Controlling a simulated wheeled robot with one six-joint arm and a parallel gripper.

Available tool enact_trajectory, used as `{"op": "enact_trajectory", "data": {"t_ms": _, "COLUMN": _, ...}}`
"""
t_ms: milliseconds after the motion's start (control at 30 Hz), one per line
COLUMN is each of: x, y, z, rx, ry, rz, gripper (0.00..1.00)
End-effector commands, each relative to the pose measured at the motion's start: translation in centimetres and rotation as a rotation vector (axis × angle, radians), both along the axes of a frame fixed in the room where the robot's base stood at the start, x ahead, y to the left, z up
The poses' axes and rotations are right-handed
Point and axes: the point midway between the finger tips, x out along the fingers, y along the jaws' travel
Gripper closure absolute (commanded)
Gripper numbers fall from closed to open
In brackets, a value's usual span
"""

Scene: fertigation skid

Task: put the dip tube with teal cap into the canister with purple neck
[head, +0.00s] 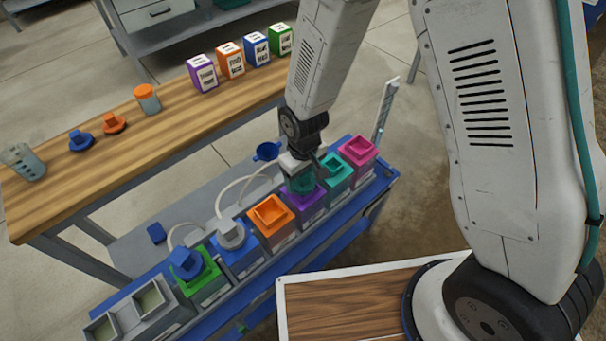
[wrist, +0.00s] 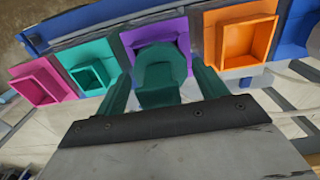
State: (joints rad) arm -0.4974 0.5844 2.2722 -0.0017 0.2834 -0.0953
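The teal cap (wrist: 160,72) of the dip tube is at the neck of the purple canister (head: 303,200), which also shows in the wrist view (wrist: 155,31). The cap looks seated on or just above the neck; its tube is hidden. My gripper (wrist: 163,88) is over the purple canister, with one finger on each side of the cap's block. Gaps show between the fingers and the cap, so the gripper looks open. In the head view my gripper (head: 303,170) partly covers the cap.
Open teal (head: 334,168) and pink (head: 358,151) canisters stand right of the purple one, an open orange one (head: 272,214) left. Further left, a blue canister (head: 237,257) has a grey cap and a green one (head: 203,280) a blue cap. A wooden bench (head: 120,150) stands behind.

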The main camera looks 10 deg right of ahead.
Motion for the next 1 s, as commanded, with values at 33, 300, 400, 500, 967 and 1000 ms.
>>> {"op": "enact_trajectory", "data": {"t_ms": 33, "x": 0.0, "y": 0.0, "z": 0.0, "rx": 0.0, "ry": 0.0, "rz": 0.0, "gripper": 0.14}}
{"op": "enact_trajectory", "data": {"t_ms": 300, "x": 0.0, "y": 0.0, "z": 0.0, "rx": 0.0, "ry": 0.0, "rz": 0.0, "gripper": 0.14}}
{"op": "enact_trajectory", "data": {"t_ms": 400, "x": 0.0, "y": 0.0, "z": 0.6, "rx": 0.001, "ry": -0.001, "rz": 0.0, "gripper": 0.14}}
{"op": "enact_trajectory", "data": {"t_ms": 500, "x": 0.1, "y": 0.0, "z": 1.9, "rx": 0.002, "ry": -0.003, "rz": 0.0, "gripper": 0.14}}
{"op": "enact_trajectory", "data": {"t_ms": 967, "x": 0.0, "y": 0.0, "z": 7.7, "rx": 0.0, "ry": 0.0, "rz": 0.0, "gripper": 0.14}}
{"op": "enact_trajectory", "data": {"t_ms": 1000, "x": 0.0, "y": 0.0, "z": 7.8, "rx": 0.0, "ry": 0.0, "rz": 0.0, "gripper": 0.14}}
